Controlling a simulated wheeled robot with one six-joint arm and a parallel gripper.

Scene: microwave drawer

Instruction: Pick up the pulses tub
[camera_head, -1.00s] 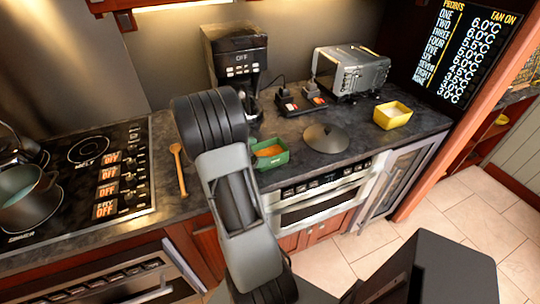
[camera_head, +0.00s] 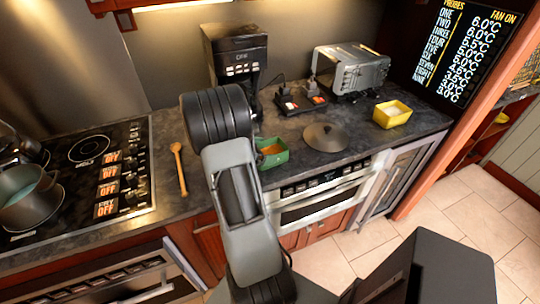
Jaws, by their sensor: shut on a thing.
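A green tub (camera_head: 275,160) with orange-brown contents, which look like pulses, sits on the dark worktop just behind the oven's front edge. My arm covers its left side. My arm rises from the bottom of the picture to a thick dark joint left of the tub. My gripper is hidden behind the arm, so I cannot see its fingers or how they stand to the tub. A yellow tub (camera_head: 392,114) stands farther right on the worktop; what it holds is unclear.
A dark round lid (camera_head: 325,137) lies right of the green tub. Behind stand a coffee maker (camera_head: 237,58) and a toaster (camera_head: 350,72). A wooden spoon (camera_head: 179,165) and a hob with a pot (camera_head: 30,195) are at left. The worktop between lid and yellow tub is clear.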

